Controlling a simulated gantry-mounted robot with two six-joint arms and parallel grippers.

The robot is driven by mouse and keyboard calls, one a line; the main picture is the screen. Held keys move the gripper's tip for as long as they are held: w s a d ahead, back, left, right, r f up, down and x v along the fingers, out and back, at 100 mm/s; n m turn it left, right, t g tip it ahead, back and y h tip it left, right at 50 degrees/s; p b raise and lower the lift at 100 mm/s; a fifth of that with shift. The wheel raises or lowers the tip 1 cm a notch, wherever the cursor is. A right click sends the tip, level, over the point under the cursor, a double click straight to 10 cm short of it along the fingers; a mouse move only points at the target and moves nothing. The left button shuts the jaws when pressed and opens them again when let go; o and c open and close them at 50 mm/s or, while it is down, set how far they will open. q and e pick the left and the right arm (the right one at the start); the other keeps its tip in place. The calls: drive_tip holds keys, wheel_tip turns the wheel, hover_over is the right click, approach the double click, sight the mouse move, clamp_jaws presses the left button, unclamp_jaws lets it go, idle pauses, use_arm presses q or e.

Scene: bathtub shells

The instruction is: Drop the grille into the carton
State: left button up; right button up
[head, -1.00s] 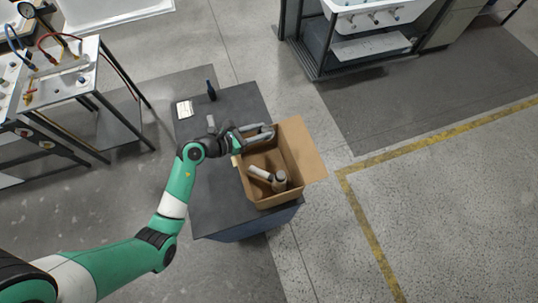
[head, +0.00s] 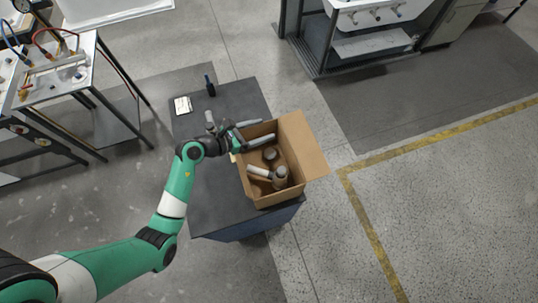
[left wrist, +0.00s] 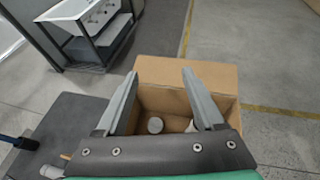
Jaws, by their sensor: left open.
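The open brown carton (head: 305,146) stands on a dark table, its flap folded out to the right. A small round grey piece, which looks like the grille (head: 270,153), lies inside it toward the far end; it also shows on the carton floor in the left wrist view (left wrist: 155,125). My left gripper (head: 266,130) is over the carton's far left part with its fingers spread. In the left wrist view the left gripper (left wrist: 160,74) has nothing between its fingers. My right gripper is not in view.
The carton also holds a pale tube (head: 259,172) and an upright grey-brown cylinder (head: 280,178). The dark table (head: 215,205) carries a dark bottle (head: 209,86), a white card (head: 182,105) and a small grey fitting (head: 210,118). The table's near left part is clear.

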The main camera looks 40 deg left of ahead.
use_arm(q)
drive_tip(key=v, duration=1.1)
drive_tip(key=shift+s+r+p, duration=0.2)
drive_tip(key=shift+s+p, duration=0.05)
drive_tip(key=shift+p, duration=0.05)
